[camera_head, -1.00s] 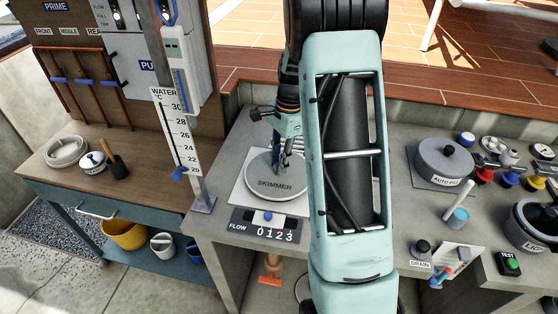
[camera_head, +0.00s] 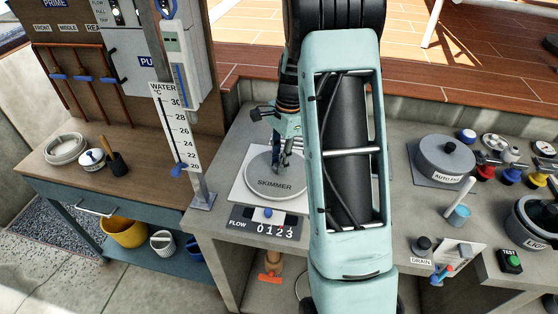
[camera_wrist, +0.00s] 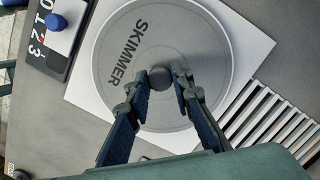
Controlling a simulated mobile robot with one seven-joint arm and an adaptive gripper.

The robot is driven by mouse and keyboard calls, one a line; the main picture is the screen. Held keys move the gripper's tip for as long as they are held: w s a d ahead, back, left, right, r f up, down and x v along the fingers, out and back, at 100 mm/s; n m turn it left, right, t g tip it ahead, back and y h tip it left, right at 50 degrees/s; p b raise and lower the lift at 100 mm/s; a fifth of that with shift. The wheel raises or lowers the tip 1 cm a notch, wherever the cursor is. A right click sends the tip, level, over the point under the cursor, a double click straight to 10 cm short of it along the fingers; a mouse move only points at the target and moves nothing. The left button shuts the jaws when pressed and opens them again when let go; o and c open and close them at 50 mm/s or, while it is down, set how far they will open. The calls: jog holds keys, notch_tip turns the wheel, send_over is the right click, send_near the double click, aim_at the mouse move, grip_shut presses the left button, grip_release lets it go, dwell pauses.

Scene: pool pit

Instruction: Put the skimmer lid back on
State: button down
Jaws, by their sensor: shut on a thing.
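The skimmer lid (camera_head: 262,184) is a round grey disc marked SKIMMER with a small round knob in its middle. It lies over a white square plate (camera_head: 239,197) on the grey counter, and it also shows in the wrist view (camera_wrist: 118,95). A pale rim (camera_wrist: 229,75) shows around the lid's edge. My gripper (camera_wrist: 160,80) has its two fingertips closed around the knob (camera_wrist: 160,74). In the head view my gripper (camera_head: 281,165) reaches down on the lid's centre. My arm hides the plate's right part. I cannot tell whether the lid is slightly raised or fully flat.
A slotted grate (camera_wrist: 262,125) lies beside the plate.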

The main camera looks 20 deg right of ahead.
jog(key=shift+f, duration=0.35)
dwell(0.4)
jog(key=c, duration=1.5)
grip_release()
jog(key=shift+o, duration=0.2)
jog(key=shift+r, duration=0.1)
jog(key=shift+r+p, duration=1.7)
jog(key=shift+r, duration=0.75)
jog(key=shift+r+p, duration=1.55)
jog(key=shift+r, duration=0.5)
